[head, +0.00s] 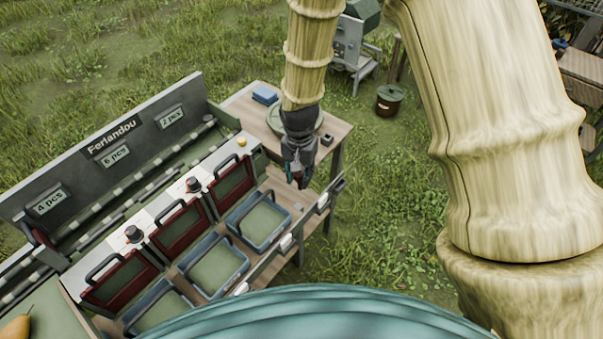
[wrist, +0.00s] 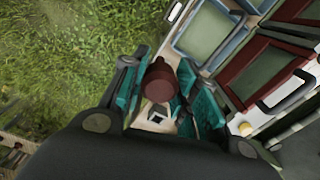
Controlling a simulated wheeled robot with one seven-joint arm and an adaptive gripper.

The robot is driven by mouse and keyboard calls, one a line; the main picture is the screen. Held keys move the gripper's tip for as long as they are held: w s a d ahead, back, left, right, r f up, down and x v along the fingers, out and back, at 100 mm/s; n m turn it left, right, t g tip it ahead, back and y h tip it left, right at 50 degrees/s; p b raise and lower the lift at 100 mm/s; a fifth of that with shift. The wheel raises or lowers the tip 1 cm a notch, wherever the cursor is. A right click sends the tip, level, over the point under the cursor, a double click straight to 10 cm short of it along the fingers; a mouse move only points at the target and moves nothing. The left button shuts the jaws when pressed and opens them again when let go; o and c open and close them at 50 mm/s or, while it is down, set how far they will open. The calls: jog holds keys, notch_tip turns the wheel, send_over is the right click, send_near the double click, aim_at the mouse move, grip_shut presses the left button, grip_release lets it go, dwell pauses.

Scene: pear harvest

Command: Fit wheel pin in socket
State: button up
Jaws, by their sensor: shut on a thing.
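My gripper (head: 299,181) hangs pointing down over the right end of the sorting bench. In the wrist view its teal finger pads (wrist: 158,95) are closed around a reddish-brown rounded piece (wrist: 158,80), likely the wheel pin. A pale part with a dark square opening (wrist: 157,117) shows between the fingers just below that piece in the picture. I cannot tell whether it is the socket or part of the held piece, nor whether the two touch. In the head view the held piece is mostly hidden by the fingers.
The bench (head: 337,130) carries blue trays (head: 240,244) and red-framed trays (head: 208,205) left of my gripper. A green round plate (head: 273,118), a blue block (head: 265,95) and a small dark block (head: 327,140) are behind it. Grass lies open to the right.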

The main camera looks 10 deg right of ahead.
jog(key=shift+r+p, duration=1.85)
jog(key=shift+r, duration=0.9)
jog(key=shift+f, duration=0.1)
